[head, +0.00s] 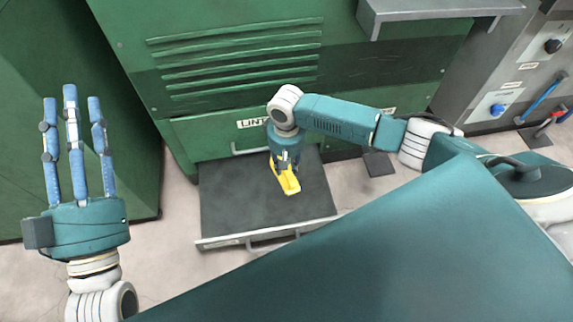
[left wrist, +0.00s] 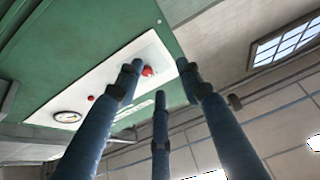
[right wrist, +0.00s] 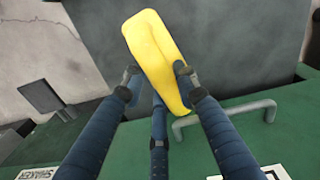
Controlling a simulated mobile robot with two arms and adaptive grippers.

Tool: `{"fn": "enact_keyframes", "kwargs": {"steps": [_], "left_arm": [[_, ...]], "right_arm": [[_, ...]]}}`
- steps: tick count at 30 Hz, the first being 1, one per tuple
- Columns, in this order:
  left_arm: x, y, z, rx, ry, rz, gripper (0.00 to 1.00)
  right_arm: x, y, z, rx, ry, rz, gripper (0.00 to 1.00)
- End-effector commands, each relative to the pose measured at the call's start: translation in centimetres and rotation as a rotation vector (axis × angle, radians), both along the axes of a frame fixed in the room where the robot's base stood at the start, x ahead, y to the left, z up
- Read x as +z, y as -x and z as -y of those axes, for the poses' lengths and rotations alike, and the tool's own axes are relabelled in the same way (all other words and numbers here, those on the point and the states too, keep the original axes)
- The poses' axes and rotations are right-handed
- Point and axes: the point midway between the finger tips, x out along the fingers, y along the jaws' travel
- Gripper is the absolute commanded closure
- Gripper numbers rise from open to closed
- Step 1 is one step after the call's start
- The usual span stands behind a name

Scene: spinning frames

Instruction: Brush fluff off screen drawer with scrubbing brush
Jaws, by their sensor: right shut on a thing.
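The screen drawer (head: 225,205) is pulled out at the foot of a green machine, with a flat dark grey surface and a pale front edge. My right gripper (head: 286,163) is over the drawer, shut on the yellow scrubbing brush (head: 289,182). The brush (right wrist: 158,58) also shows between the fingers in the right wrist view, over the dark drawer surface (right wrist: 235,40). I cannot tell whether its bristles touch the drawer; its underside is hidden. I cannot make out any fluff. My left gripper (head: 72,98) is open and empty, left of the drawer, its fingers spread.
The green machine (head: 240,100) with a vent and a LINT label stands behind the drawer. A grey shelf (head: 440,8) juts out above. A control panel (head: 510,95) with knobs and a blue-handled tool (head: 540,98) are at the right. Floor left of the drawer is clear.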

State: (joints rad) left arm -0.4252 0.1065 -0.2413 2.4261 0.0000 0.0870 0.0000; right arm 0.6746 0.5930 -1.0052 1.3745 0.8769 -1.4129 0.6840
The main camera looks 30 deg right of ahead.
Motion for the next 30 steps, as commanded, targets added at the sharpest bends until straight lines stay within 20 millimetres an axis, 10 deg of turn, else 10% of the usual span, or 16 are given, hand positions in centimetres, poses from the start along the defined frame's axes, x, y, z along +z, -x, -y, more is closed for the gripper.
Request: {"fn": "enact_keyframes", "kwargs": {"steps": [30], "left_arm": [[-8.9,-2.5,-0.5,0.024,-0.11,-0.402,0.63]], "right_arm": [[1.4,0.0,0.4,-0.002,0.0,0.0,0.92]]}}
